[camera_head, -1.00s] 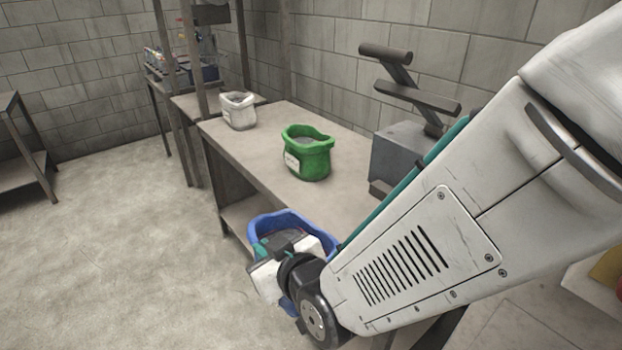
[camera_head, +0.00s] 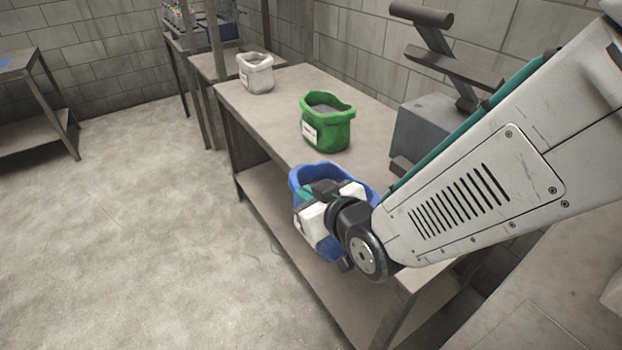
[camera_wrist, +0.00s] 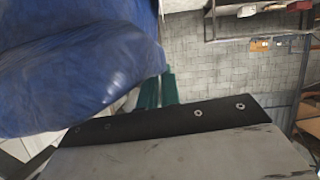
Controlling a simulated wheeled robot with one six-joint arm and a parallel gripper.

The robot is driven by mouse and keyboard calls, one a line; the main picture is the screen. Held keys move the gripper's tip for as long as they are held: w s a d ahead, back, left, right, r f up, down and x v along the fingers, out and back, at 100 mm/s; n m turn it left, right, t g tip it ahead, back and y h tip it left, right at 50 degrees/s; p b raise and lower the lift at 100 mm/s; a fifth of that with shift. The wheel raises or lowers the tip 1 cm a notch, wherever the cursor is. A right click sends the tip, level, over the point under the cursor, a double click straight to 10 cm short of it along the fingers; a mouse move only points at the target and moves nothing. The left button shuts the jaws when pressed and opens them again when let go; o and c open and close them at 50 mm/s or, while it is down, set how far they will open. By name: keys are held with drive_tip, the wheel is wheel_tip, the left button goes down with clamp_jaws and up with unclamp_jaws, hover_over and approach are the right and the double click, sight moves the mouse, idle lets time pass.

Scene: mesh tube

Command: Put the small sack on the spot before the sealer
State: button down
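A blue sack (camera_head: 306,175) with an open top and grey contents is in my gripper (camera_head: 326,196), in front of the near edge of the table (camera_head: 290,98). My gripper is shut on its near side. Close blue material of this sack (camera_wrist: 80,70) fills the upper left of the wrist view. A green sack (camera_head: 328,134) with a white label stands upright on the table. A white sack (camera_head: 256,76) stands farther back and looks smaller. The grey sealer (camera_head: 424,135) with dark rollers is at the right. The surface before it is partly hidden by my arm.
The table has a lower shelf (camera_head: 265,200). A post and another bench (camera_head: 205,68) stand behind the white sack. A side table (camera_head: 40,70) is at the far left. Table top between the white and green sacks is clear, as is the floor at left.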

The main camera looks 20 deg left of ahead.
drive_tip(key=w+d+f, duration=0.2)
drive_tip(key=w+d, duration=1.2)
drive_tip(key=w, duration=0.4)
drive_tip(key=shift+w+d+f, duration=0.15)
drive_tip(key=shift+w+d, duration=0.05)
drive_tip(key=shift+w, duration=0.05)
idle(0.9)
drive_tip(key=c, duration=1.5)
unclamp_jaws()
drive_tip(key=shift+c, duration=0.2)
drive_tip(key=shift+f, duration=0.1)
drive_tip(key=shift+s+d, duration=0.1)
